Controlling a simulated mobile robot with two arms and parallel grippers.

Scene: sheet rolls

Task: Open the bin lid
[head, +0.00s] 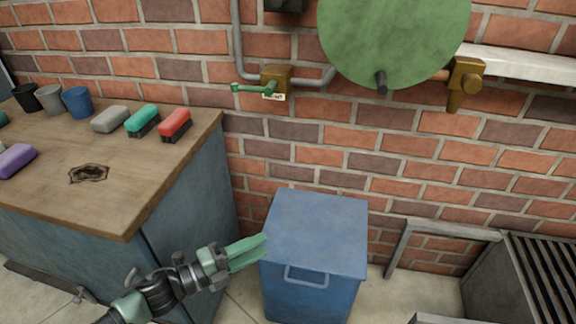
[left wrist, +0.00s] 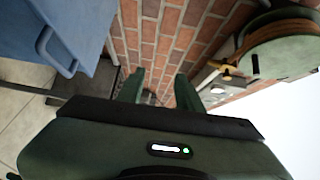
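The blue bin (head: 312,302) stands on the floor against the brick wall, right of the workbench. Its flat lid (head: 318,234) lies shut on top. A bar handle (head: 307,280) sticks out at its front edge. My left gripper (head: 265,247) is just left of the bin near lid height, empty, its green fingers apart. In the left wrist view the fingers (left wrist: 159,90) show a clear gap with wall behind. The bin's handle (left wrist: 56,54) is at the upper left there, away from the fingers. My right gripper is not in view.
The wooden workbench (head: 130,190) at left carries brushes and cups. A green disc (head: 395,35) and a brass valve (head: 276,80) are on the wall above the bin. A metal frame (head: 440,226) and slatted grate (head: 540,275) stand at right.

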